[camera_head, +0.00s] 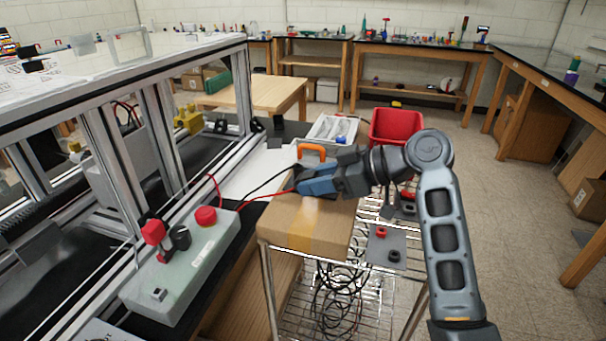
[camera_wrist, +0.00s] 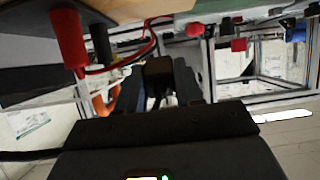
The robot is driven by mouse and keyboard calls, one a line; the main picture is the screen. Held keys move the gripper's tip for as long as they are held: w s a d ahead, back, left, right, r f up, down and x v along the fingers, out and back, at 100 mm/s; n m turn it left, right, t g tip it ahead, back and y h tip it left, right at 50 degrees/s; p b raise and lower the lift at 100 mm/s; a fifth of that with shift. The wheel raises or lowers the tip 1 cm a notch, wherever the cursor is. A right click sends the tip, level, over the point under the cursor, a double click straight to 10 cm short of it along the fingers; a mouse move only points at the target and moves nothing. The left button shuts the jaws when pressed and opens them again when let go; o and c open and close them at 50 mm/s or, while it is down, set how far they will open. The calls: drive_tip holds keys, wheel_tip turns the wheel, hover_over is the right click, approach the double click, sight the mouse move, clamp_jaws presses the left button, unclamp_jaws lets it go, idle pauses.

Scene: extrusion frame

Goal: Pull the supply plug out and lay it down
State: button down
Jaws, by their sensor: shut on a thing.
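My gripper (camera_head: 303,180) is over the cardboard box (camera_head: 305,222) in the head view. In the wrist view its two dark fingers (camera_wrist: 158,78) are shut on a small dark block (camera_wrist: 158,66), which looks like the supply plug. A cord seems to run from the block between the fingers. In the head view the plug is hidden by my gripper. A black cable (camera_head: 268,184) and a red cable (camera_head: 262,196) run from the gripper area toward the pale control box (camera_head: 185,268).
An orange handle (camera_head: 312,149) stands just behind my gripper. The control box carries a red button (camera_head: 206,216). The extrusion frame (camera_head: 170,66) is at left. A white tray (camera_head: 333,129) and a red bin (camera_head: 396,127) are behind. A wire rack (camera_head: 300,300) stands below.

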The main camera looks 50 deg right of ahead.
sight(316, 216)
drive_tip(key=shift+f+b, duration=2.05)
drive_tip(key=shift+f, duration=0.95)
drive_tip(key=c, duration=0.7)
unclamp_jaws()
drive_tip(key=shift+o, duration=0.2)
drive_tip(key=shift+s, duration=0.1)
drive_tip(key=shift+b+v, duration=0.4)
drive_tip(key=shift+v, duration=3.5)
